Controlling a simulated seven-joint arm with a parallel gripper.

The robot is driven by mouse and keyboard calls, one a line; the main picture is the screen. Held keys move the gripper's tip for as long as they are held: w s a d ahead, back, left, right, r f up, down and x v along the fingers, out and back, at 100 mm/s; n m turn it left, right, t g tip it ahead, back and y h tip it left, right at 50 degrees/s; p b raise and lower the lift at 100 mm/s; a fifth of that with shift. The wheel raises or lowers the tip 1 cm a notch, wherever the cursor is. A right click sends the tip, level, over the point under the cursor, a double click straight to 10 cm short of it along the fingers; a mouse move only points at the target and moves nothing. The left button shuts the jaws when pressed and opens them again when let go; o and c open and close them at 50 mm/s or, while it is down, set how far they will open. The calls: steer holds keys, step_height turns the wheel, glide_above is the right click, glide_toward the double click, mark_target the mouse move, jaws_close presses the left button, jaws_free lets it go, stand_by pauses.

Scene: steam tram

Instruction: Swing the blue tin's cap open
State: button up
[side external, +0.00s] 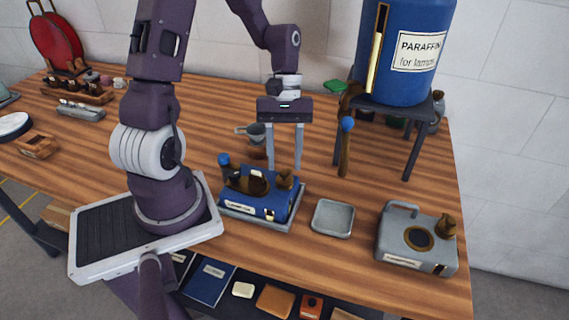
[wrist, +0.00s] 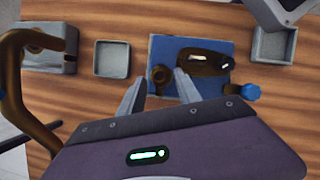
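The blue tin (side external: 282,208) sits in a grey tray (side external: 252,222) at the front middle of the table; it also shows in the wrist view (wrist: 222,48). A dark brown oval fitting (wrist: 205,62), apparently the cap, is on its top; I cannot tell whether it is open. A blue knob (side external: 224,159) stands at the tin's left end, and shows at the lower right in the wrist view (wrist: 250,92). A brown spout (wrist: 160,75) is at the other end. My gripper (side external: 284,167) is open and empty, fingers pointing down above the tin's spout end.
A small empty grey dish (side external: 333,218) and a grey can (side external: 400,238) stand to the right. Behind them, a blue paraffin drum (side external: 405,70) stands on a dark stand (side external: 408,145), with a blue-knobbed brown tap (side external: 346,150). A grey cup (side external: 256,134) is behind the tin.

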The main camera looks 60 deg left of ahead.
steer(key=shift+x, duration=0.95)
steer(key=shift+c, duration=0.4)
jaws_close()
